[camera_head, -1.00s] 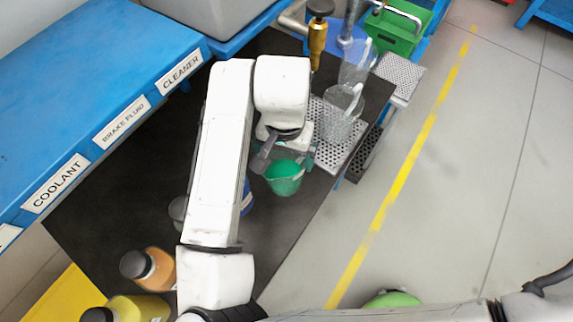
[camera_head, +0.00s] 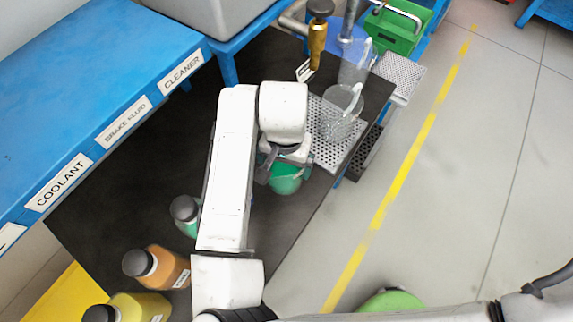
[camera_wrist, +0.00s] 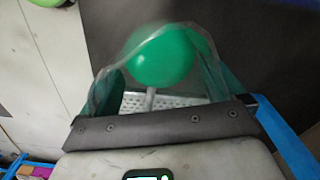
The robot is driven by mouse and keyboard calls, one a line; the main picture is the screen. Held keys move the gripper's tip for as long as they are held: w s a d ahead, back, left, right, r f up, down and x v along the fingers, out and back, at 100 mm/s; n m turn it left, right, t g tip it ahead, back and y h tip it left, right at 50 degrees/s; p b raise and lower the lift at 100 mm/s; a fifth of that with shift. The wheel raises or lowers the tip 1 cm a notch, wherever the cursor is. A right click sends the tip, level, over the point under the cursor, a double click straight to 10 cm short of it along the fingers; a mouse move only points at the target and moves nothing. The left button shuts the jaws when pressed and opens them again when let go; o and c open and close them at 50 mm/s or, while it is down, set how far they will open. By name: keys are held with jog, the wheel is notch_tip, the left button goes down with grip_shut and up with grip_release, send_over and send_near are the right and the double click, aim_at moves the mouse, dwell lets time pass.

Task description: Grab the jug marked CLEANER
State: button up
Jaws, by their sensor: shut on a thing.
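My gripper (camera_head: 283,163) is shut on a clear vessel with green inside (camera_head: 286,180), over the dark bench top. In the wrist view its round green inside (camera_wrist: 160,55) shows between the jaws. I can read no marking on it. A teal jug with a grey cap (camera_head: 185,210) stands left of my arm, partly hidden by it. An orange jug (camera_head: 172,268) and a yellow jug (camera_head: 140,306) stand nearer the lower left. The CLEANER label (camera_head: 182,69) is on the edge of the blue shelf.
Two clear jugs (camera_head: 341,112) (camera_head: 357,66) stand by a perforated metal plate (camera_head: 330,150). A brass-coloured tool (camera_head: 317,45) and a small white tag (camera_head: 305,71) are near the far end. The dark bench (camera_head: 130,190) is open left of my arm.

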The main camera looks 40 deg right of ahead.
jog(key=shift+c, duration=0.7)
jog(key=shift+r, duration=0.2)
